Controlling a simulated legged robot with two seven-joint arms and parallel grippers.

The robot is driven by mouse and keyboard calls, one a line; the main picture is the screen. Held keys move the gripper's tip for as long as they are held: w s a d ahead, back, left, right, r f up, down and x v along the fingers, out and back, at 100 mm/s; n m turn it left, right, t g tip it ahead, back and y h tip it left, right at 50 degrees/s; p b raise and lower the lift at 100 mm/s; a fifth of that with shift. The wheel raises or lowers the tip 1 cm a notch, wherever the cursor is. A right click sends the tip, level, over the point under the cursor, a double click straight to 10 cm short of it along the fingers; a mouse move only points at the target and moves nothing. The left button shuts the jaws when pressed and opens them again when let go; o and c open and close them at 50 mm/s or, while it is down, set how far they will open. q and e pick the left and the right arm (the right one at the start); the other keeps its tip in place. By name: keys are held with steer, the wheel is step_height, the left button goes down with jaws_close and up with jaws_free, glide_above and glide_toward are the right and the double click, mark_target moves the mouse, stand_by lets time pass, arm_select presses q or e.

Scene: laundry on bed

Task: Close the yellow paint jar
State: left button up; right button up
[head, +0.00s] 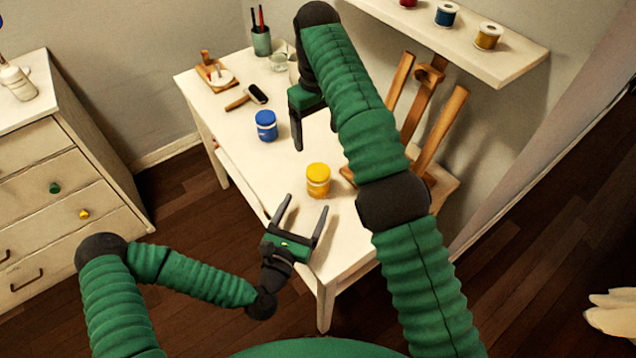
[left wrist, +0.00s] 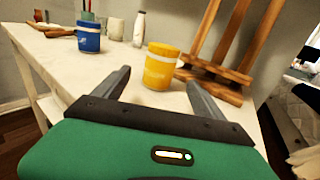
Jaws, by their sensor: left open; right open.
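The yellow paint jar (head: 318,180) stands upright on the white table, near its front right part. It also shows in the left wrist view (left wrist: 160,67), with a pale band around its upper part and a yellow top; I cannot tell how firmly the top is seated. My left gripper (head: 307,203) is open and empty, just in front of the jar at the table's near edge. In the left wrist view its fingers (left wrist: 158,84) point toward the jar, which stands beyond them, apart. My right gripper (head: 298,148) is open and empty above the table, between the blue and yellow jars; part of it is hidden.
A blue jar (head: 266,125) stands further back on the table. A brush (head: 255,94), a cup of brushes (head: 261,40) and a small glass (head: 278,62) are at the back. A wooden easel (head: 427,85) stands right of the yellow jar. A shelf (head: 500,62) overhangs the right side.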

arm_select(q)
steer(key=v, duration=0.7)
